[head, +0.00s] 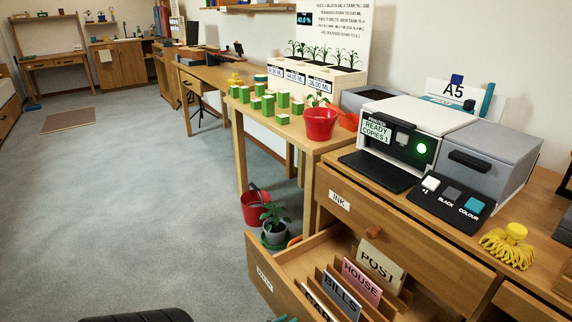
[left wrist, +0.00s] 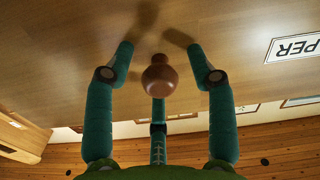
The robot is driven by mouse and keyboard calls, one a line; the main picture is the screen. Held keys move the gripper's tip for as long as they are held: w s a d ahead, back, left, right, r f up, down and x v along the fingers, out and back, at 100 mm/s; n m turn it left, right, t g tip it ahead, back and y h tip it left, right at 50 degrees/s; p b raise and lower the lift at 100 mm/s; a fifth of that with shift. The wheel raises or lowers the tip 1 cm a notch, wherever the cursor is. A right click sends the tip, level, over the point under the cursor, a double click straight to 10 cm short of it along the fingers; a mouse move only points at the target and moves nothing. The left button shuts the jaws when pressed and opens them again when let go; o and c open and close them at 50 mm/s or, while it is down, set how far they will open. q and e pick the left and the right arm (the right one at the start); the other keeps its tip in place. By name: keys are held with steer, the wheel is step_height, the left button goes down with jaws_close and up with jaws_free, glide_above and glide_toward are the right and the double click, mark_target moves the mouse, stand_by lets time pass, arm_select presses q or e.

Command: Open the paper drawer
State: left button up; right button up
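The lower drawer (head: 300,298) stands pulled out below the INK drawer. Its front carries a small white label, hard to read in the head view. In the left wrist view a label ending in "PER" (left wrist: 292,46) is on the wooden front, beside a round wooden knob (left wrist: 159,76). My left gripper (left wrist: 165,62) has its teal fingers spread around the knob, with visible gaps on both sides. Only teal tips of it (head: 284,319) show at the bottom edge of the head view. My right gripper is not in view.
The open drawer holds upright cards: POST (head: 380,267), HOUSE (head: 361,282) and BILLS (head: 341,298). The INK drawer (head: 400,240) is above it. A printer (head: 405,135) stands on top. Grey floor at left is clear.

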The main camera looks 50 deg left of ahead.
arm_select(q)
steer(key=s+a, duration=0.1)
steer(key=s, duration=1.1)
stand_by(0.4)
